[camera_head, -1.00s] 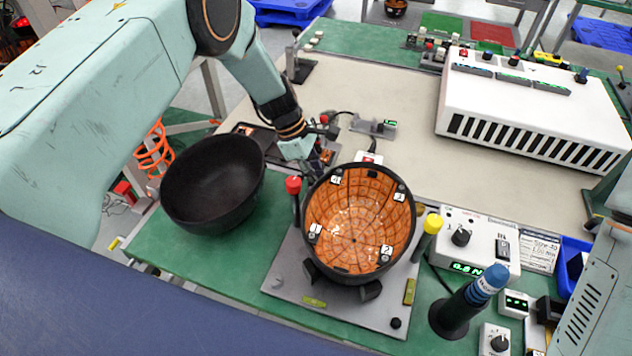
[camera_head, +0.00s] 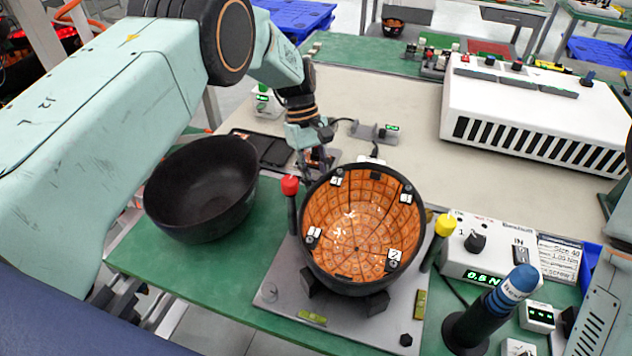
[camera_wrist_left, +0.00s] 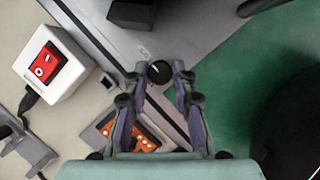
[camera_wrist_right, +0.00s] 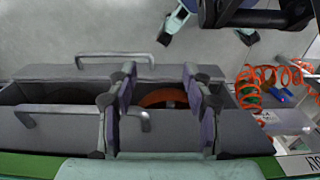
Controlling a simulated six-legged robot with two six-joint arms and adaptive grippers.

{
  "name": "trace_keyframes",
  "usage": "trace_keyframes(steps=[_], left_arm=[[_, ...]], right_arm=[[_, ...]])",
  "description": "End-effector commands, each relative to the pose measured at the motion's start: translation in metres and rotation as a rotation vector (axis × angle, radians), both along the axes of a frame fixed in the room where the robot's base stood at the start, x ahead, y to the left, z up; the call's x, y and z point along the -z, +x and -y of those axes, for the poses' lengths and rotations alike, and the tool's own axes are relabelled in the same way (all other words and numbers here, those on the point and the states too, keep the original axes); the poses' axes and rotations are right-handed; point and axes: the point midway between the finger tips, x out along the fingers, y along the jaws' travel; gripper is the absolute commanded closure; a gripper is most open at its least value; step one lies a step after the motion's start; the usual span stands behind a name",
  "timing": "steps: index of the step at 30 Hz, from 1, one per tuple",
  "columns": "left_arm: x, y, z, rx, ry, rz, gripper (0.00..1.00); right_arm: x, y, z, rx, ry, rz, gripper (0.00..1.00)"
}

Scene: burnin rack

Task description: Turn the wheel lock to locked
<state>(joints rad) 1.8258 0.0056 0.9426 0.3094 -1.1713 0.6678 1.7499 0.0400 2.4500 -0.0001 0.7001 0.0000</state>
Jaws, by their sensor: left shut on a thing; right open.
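A small round black knob (camera_wrist_left: 158,72) with a white mark sits on the grey fixture plate (camera_wrist_left: 195,45), beside a faint letter, in the left wrist view. It looks like the wheel lock. My left gripper (camera_wrist_left: 159,78) has a fingertip on each side of the knob and is shut on it. In the head view my left gripper (camera_head: 318,178) is at the far left of the fixture plate (camera_head: 272,290), where its fingers hide the knob. My right gripper (camera_wrist_right: 158,95) is open and empty in the right wrist view, over grey bins.
An orange-lined bowl (camera_head: 362,228) stands on the fixture plate, close right of my left gripper, with a red-topped post (camera_head: 290,186) and yellow-topped post (camera_head: 444,228) beside it. A black bowl (camera_head: 204,188) is at left. A white box with red switch (camera_wrist_left: 52,68) is nearby.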

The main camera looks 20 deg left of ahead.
Motion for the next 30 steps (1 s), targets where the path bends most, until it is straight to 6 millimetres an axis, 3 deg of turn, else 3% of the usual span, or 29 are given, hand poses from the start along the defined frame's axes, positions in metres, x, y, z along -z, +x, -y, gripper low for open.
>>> trace_keyframes(steps=[19, 20, 27, 30], left_arm=[[0.0023, -0.003, 0.0025, 0.049, -0.004, -0.009, 1.0], [0.0023, -0.003, 0.0025, 0.049, -0.004, -0.009, 0.73], [0.0014, -0.0017, 0.0014, 0.048, -0.002, -0.006, 0.52], [0.0011, -0.0013, 0.001, 0.047, -0.002, -0.004, 0.52]], right_arm=[[0.0038, 0.0001, 0.0, 0.0, 0.0, 0.0, 0.5], [0.0038, 0.0001, 0.0, 0.0, 0.0, 0.0, 0.5], [0.0038, 0.0001, 0.0, 0.0, 0.0, 0.0, 0.5], [0.0038, 0.0001, 0.0, 0.0, 0.0, 0.0, 0.5]])
